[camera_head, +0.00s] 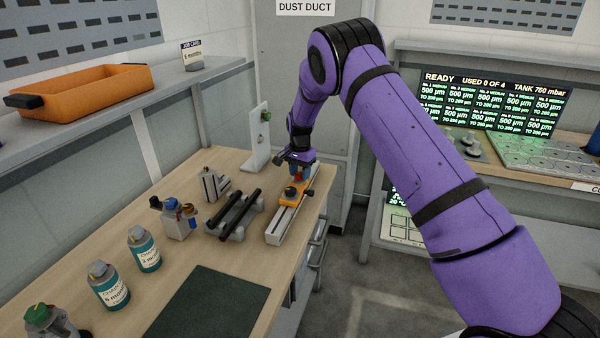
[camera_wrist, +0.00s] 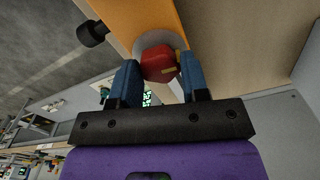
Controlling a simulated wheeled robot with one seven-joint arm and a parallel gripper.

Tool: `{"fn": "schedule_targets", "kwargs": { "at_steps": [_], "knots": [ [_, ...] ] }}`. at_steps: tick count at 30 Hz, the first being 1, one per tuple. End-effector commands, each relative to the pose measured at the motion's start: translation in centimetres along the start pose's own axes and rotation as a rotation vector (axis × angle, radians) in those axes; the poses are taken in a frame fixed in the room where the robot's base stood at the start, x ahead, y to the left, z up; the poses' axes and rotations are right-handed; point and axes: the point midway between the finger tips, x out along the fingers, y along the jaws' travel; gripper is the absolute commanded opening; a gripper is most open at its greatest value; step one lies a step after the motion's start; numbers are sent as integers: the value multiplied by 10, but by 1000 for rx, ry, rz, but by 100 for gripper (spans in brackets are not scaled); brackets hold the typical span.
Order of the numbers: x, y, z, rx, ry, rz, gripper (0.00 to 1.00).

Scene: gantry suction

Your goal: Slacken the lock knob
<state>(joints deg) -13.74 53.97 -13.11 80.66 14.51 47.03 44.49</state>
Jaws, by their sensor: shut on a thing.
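A red knob (camera_wrist: 160,63) with a small yellow mark sits on a pale round disc on an orange carriage (camera_wrist: 124,15). In the head view the orange carriage (camera_head: 289,201) sits on a pale rail (camera_head: 279,229) on the bench. My gripper (camera_wrist: 160,68) has its two blue fingers on either side of the red knob and is shut on it. In the head view my gripper (camera_head: 299,170) points down over the carriage and partly hides the red knob. A black side knob (camera_wrist: 91,33) sticks out from the carriage's edge. I cannot tell whether the red knob has turned.
Left of the rail stand black parallel bars (camera_head: 235,215), a grey slotted block (camera_head: 215,184) and a small fixture (camera_head: 179,218). A white upright plate (camera_head: 257,137) stands behind. Labelled bottles (camera_head: 143,249) and a dark mat (camera_head: 212,303) lie nearer. An orange tray (camera_head: 90,92) rests on the shelf.

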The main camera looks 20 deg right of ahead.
Motion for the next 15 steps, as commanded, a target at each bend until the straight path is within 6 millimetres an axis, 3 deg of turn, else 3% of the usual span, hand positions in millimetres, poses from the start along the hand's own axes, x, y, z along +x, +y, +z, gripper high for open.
{"fn": "schedule_targets", "kwargs": {
  "at_steps": [15],
  "knots": [
    [0, 0, 0, -298, 0, -1, 18]
  ]
}}
